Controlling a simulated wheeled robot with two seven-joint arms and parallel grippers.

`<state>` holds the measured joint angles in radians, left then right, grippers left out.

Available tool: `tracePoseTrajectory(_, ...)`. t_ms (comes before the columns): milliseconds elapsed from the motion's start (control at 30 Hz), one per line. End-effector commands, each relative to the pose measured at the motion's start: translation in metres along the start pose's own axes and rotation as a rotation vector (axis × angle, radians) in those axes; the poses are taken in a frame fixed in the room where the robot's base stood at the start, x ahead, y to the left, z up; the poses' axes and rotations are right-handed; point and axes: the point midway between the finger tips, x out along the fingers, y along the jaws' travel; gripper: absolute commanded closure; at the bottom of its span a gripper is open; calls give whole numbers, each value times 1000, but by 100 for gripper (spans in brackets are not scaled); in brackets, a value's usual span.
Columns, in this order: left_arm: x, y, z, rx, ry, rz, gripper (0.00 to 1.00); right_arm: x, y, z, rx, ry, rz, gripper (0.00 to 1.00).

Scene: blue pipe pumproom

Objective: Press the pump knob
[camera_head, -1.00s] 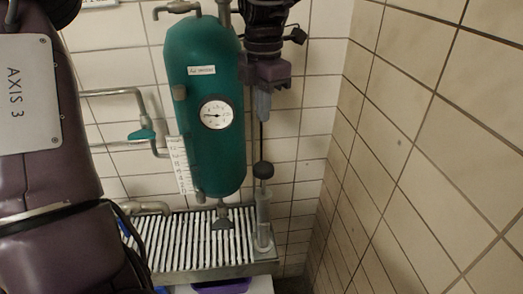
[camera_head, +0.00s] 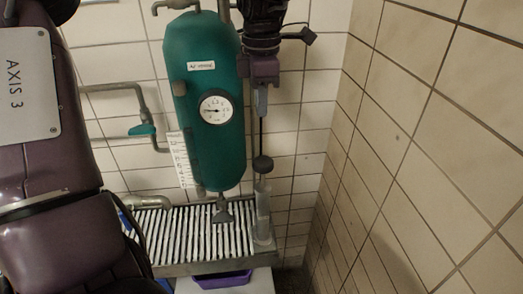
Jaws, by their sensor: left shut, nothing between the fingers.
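The pump knob appears to be the dark ball (camera_head: 263,165) at the centre right. It sits just above an upright grey cylinder (camera_head: 263,216) at the right end of the slatted tray. A thin dark rod (camera_head: 262,138) runs up from the ball toward my left gripper; its upper end is hidden or meets the fingers, I cannot tell which. My left gripper (camera_head: 262,110) hangs in from the top, pointing down, directly above the ball in the picture and clear of it. Its fingers are shut, with nothing between them. My right gripper is not in view.
A green tank (camera_head: 205,155) with a gauge (camera_head: 215,109) stands left of the gripper. The slatted tray (camera_head: 190,268) lies below, with a purple container (camera_head: 222,280) under it. Tiled wall (camera_head: 430,150) closes the right side. My own arm fills the left edge.

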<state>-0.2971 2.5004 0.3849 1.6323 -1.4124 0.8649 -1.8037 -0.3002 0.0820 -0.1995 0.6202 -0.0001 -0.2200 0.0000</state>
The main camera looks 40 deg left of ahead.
Motion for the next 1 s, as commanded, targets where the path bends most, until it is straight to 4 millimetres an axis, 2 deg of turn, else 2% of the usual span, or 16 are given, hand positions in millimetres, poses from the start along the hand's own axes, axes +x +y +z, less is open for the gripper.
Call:
tracePoseTrajectory(300,68,-1,0,1,-1,-7,100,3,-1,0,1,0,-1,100)
tracePoseTrajectory(500,102,-1,0,0,0,-5,100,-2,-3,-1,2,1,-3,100)
tracePoseTrajectory(700,121,0,0,-1,-1,-2,100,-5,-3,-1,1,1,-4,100)
tracePoseTrajectory(1000,125,0,0,-1,-2,0,100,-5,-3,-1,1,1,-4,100)
